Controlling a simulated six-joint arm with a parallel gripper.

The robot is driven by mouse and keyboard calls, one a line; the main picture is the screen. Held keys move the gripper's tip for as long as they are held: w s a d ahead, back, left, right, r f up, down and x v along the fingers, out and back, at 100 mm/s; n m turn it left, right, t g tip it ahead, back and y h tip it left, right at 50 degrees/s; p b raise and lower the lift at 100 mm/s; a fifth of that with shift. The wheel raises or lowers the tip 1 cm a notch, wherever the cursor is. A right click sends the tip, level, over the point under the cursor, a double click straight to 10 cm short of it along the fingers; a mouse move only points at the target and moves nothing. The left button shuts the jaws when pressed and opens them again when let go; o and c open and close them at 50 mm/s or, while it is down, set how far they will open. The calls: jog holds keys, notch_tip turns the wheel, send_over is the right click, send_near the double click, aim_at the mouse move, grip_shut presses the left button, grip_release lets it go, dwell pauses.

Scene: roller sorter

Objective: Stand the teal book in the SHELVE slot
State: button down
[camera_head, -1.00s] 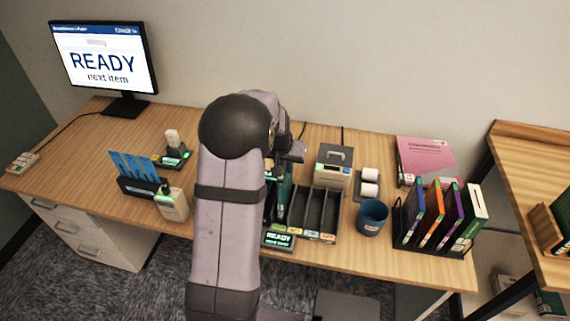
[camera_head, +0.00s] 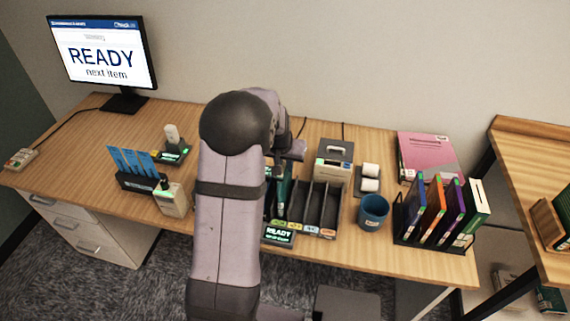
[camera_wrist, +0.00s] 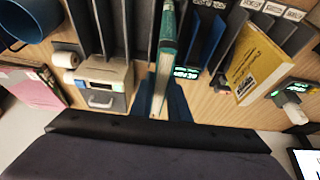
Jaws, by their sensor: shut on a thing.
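The teal book (camera_head: 284,190) stands upright at the left end of the dark sorter (camera_head: 322,208), in its leftmost visible slot. My gripper (camera_head: 284,168) is above it, partly hidden by my arm. In the wrist view the teal book (camera_wrist: 167,42) runs up from between the dark fingers of my gripper (camera_wrist: 163,100), which are shut on its top end. The book's lower end is down among the sorter's dividers. The small coloured slot labels are too small to read, so I cannot tell which one says SHELVE.
To the right stand a label printer (camera_head: 333,168), a blue cup (camera_head: 372,212) and a rack of several books (camera_head: 440,215). To the left are blue cards (camera_head: 130,160) and a scanner (camera_head: 172,150). A yellow book (camera_wrist: 258,62) lies nearby. The sorter's right slots look empty.

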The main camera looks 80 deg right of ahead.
jog(key=shift+f, duration=0.4)
jog(key=c, duration=1.6)
grip_release()
jog(key=shift+b+v, duration=1.25)
jog(key=shift+v, duration=2.45)
jog(key=a+f+n+y, duration=0.1)
jog(key=a+f+y, duration=0.2)
jog(key=a+f, duration=0.55)
jog(key=w+a+n, duration=0.5)
jog(key=w+a, duration=0.1)
jog(key=a, duration=0.7)
jog(key=w+a+r+n+y, duration=0.1)
jog(key=w+a+n, duration=0.5)
jog(key=a, duration=0.8)
jog(key=w+a+r+n, duration=0.1)
jog(key=w+a+n, duration=0.5)
jog(key=a, duration=0.8)
jog(key=shift+w+a+y, duration=0.25)
jog(key=shift+y, duration=0.05)
